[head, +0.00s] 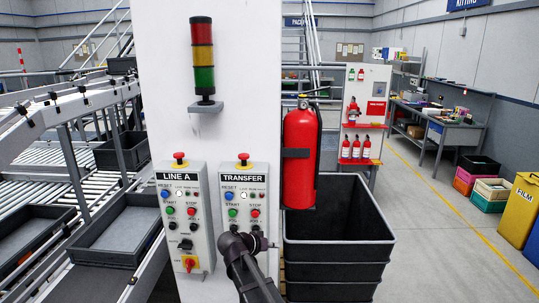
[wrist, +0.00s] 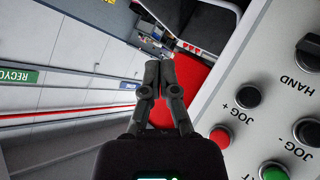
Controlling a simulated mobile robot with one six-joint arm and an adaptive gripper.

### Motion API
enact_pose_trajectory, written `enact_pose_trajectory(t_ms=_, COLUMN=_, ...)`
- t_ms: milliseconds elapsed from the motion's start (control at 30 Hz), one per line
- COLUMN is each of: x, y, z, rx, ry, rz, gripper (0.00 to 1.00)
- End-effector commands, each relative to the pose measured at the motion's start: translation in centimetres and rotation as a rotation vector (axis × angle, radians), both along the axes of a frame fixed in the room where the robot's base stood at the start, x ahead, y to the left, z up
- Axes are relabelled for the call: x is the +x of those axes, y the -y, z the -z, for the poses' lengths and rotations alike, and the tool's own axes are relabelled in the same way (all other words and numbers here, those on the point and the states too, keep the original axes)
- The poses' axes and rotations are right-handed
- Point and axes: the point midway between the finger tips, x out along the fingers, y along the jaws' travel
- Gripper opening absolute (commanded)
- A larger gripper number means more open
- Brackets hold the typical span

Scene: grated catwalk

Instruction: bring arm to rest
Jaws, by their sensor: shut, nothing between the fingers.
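My gripper (wrist: 160,68) shows in the wrist view with its two dark fingers together and nothing between them. A grey control panel (wrist: 255,100) with JOG buttons and a HAND knob lies close on the right of that view. In the head view my dark arm (head: 248,268) rises from the bottom edge in front of the lower part of the TRANSFER panel (head: 230,191). The fingers cannot be made out clearly there. A red surface, seemingly the fire extinguisher (wrist: 190,85), lies behind the fingers in the wrist view.
The LINE A panel (head: 173,217) is left of the TRANSFER panel on a white column (head: 250,60). The red extinguisher (head: 300,170) hangs at its right edge above stacked dark bins (head: 338,255). Roller conveyors with trays (head: 115,230) fill the left. Open floor (head: 425,240) lies right.

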Motion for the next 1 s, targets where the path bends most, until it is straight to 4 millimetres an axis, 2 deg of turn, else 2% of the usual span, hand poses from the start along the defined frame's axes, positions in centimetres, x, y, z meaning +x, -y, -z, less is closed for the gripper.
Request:
enact_pose_trajectory(t_ms=33, x=-1.3, y=2.2, z=1.4, rx=0.024, ry=-0.054, rz=0.016, gripper=0.0)
enact_pose_trajectory(t_ms=100, x=-2.7, y=4.4, z=3.1, rx=0.063, ry=-0.134, rz=0.024, gripper=0.0)
enact_pose_trajectory(t_ms=300, x=-7.1, y=9.5, z=7.4, rx=0.196, ry=-0.354, rz=0.022, gripper=0.0)
enact_pose_trajectory(t_ms=400, x=-9.5, y=11.5, z=9.2, rx=0.273, ry=-0.451, rz=0.004, gripper=0.0)
enact_pose_trajectory(t_ms=600, x=-14.4, y=14.4, z=12.4, rx=0.446, ry=-0.615, rz=-0.064, gripper=0.0)
enact_pose_trajectory(t_ms=800, x=-18.7, y=15.7, z=14.3, rx=0.613, ry=-0.721, rz=-0.165, gripper=0.0)
enact_pose_trajectory(t_ms=1000, x=-20.8, y=16.1, z=14.9, rx=0.709, ry=-0.76, rz=-0.24, gripper=0.0)
